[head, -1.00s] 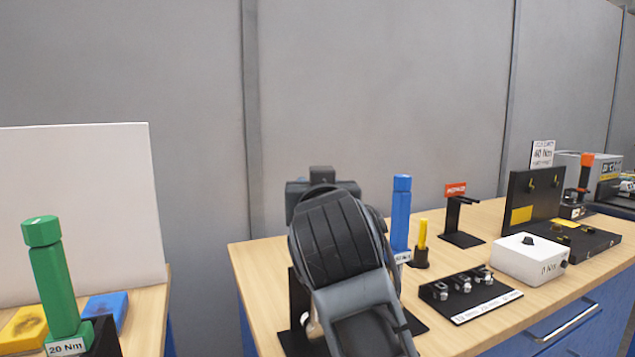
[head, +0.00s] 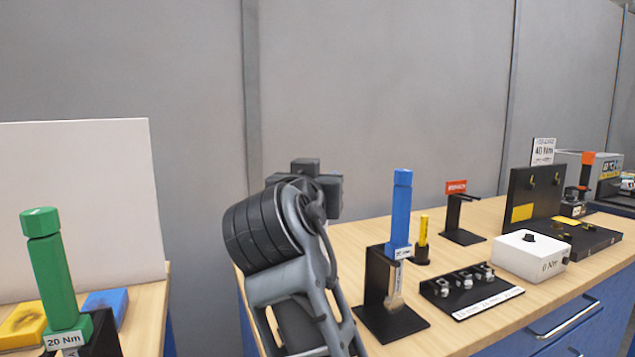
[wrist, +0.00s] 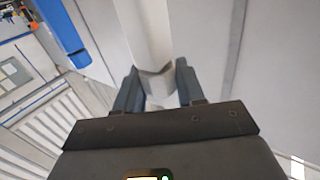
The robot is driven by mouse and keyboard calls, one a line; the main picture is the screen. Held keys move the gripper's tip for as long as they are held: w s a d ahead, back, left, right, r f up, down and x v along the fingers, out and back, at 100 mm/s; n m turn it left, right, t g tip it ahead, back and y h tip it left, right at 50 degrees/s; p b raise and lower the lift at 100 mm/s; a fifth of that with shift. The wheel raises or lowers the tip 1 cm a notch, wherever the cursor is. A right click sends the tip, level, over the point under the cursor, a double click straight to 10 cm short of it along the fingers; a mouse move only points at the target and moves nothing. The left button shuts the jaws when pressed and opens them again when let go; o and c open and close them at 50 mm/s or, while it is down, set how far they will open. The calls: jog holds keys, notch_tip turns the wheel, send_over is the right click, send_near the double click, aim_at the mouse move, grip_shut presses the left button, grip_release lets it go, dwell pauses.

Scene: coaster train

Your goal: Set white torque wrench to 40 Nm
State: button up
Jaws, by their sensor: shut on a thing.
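In the wrist view my gripper (wrist: 157,76) is shut on a long white bar, the white torque wrench (wrist: 148,30), which runs up out of the picture between the fingers. Its scale cannot be read. In the head view my arm hides the fingers and the white wrench. A white box (head: 530,258) with a black knob and a "0 Nm" marking sits on the right workbench. A sign (head: 543,151) that appears to read 40 Nm stands behind it.
A blue wrench (head: 401,210) stands in a black holder (head: 378,290) right of my arm; it also shows in the wrist view (wrist: 62,30). A green wrench (head: 45,265) marked 20 Nm stands left. A socket tray (head: 465,300) lies on the workbench (head: 440,335).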

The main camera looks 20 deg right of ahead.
jog(key=o, duration=1)
jog(key=shift+c, duration=0.2)
jog(key=b+v, duration=0.1)
jog(key=v, duration=0.6)
jog(key=shift+s+a, duration=0.2)
jog(key=shift+s, duration=0.1)
jog(key=shift+f, duration=0.1)
